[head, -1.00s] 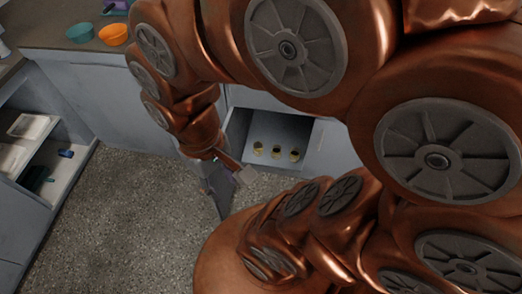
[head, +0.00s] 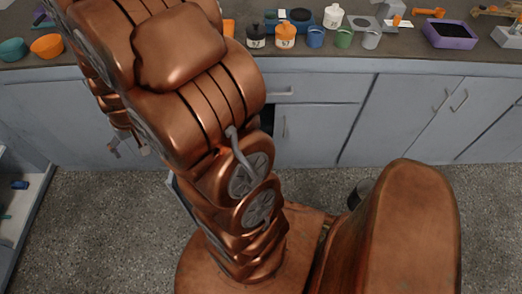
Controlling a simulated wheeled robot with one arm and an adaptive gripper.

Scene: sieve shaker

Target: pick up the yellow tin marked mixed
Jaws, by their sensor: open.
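No yellow tin shows in the head view now. My copper-coloured arm covers the part of the cabinet front where a dark opening (head: 267,118) shows only as a narrow strip beside it. My gripper (head: 129,149) hangs at the left, below the arm, in front of the grey cabinet doors. It is small and partly hidden by the arm. Its fingers are apart, and I see nothing between them.
The worktop above the cabinets holds a teal bowl (head: 13,50), an orange bowl (head: 47,46), labelled jars (head: 285,36), small cups (head: 343,38) and a purple tray (head: 450,35). An open shelf unit (head: 32,222) stands at the left. Speckled floor (head: 95,220) is clear between.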

